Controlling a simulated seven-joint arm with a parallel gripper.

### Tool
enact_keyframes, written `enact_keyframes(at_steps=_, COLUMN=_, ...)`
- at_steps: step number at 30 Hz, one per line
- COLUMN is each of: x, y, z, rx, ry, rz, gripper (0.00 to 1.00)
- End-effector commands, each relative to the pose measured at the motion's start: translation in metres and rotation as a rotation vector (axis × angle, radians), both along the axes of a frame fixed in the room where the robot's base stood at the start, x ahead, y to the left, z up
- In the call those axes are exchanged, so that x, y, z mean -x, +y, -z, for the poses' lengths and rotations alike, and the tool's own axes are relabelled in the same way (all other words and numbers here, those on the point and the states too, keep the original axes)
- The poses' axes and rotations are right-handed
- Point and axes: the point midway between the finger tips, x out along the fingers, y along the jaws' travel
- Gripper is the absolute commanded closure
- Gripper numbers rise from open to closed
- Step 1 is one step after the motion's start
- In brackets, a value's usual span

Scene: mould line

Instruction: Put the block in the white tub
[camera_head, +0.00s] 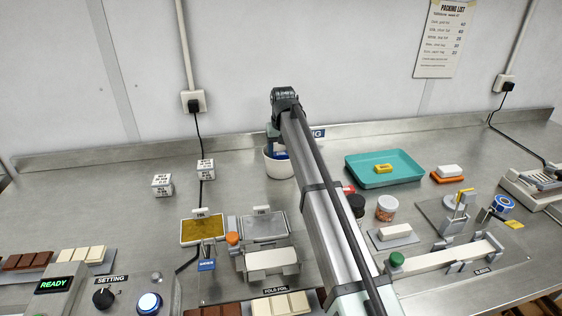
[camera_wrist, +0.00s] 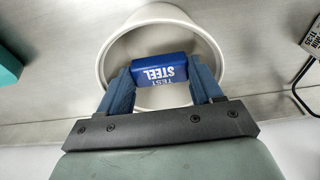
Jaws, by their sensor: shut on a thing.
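The block is blue with white "TEST STEEL" lettering and shows between my fingers in the wrist view (camera_wrist: 165,68). In the head view a blue piece of it (camera_head: 281,155) shows at the tub's mouth, mostly behind my arm. The white tub (camera_wrist: 199,40) is round and open-topped, and stands at the back of the bench in the head view (camera_head: 276,168). My gripper (camera_wrist: 165,75) is shut on the block, with a blue finger on each side. The block and fingertips are over the tub's opening. I cannot tell how deep the block sits.
A teal tray (camera_head: 353,173) with a yellow block (camera_head: 383,168) stands to the right of the tub. Two white labelled cubes (camera_head: 162,184) are to the left. A dark-lidded jar (camera_head: 357,205) stands just right of my arm. Bench between the cubes and tub is clear.

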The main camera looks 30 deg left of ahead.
Motion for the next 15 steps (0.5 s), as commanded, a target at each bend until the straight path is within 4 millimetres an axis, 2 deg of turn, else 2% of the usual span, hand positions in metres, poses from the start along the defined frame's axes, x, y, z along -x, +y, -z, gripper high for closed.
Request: enact_keyframes(at_steps=15, x=0.0, y=0.0, z=0.048, rx=0.0, ry=0.0, rz=0.0, gripper=0.69)
